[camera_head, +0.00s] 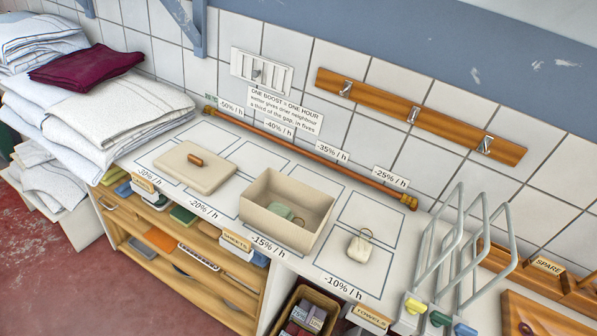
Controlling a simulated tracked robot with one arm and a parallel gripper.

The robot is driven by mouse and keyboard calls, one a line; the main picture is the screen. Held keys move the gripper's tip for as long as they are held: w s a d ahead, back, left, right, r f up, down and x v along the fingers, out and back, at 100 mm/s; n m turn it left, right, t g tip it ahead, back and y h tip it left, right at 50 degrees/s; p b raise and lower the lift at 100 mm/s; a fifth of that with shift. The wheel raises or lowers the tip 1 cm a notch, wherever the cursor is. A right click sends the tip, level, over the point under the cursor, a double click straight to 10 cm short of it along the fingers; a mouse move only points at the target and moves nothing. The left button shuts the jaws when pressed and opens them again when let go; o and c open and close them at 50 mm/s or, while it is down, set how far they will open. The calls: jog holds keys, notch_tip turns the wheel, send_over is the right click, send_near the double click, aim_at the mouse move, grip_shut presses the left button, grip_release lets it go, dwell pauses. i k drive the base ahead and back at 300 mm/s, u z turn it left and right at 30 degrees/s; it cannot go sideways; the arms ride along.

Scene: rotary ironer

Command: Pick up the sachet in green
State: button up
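A small pale green sachet (280,211) lies inside an open beige box (262,217) on the counter, against the box's inner floor. A darker small loop or ring shows beside it, partly unclear. A cream sachet (356,250) with a ring on top sits on the counter to the right of the box, inside a marked outline. My gripper does not show in this view.
A beige lid with a brown handle (196,167) lies left of the box. Wire racks (465,245) stand at the right. Folded white linen (118,110) is piled at the left. A wooden peg rail (420,117) and a long copper-coloured rod (310,158) run along the tiled wall.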

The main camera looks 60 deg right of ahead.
aim_at(282, 210)
jog(key=z, duration=0.55)
jog(key=i, duration=0.85)
jog(key=z, duration=0.7)
jog(key=k, duration=0.75)
jog(key=z, duration=0.15)
jog(key=i, duration=0.85)
jog(key=u, duration=0.05)
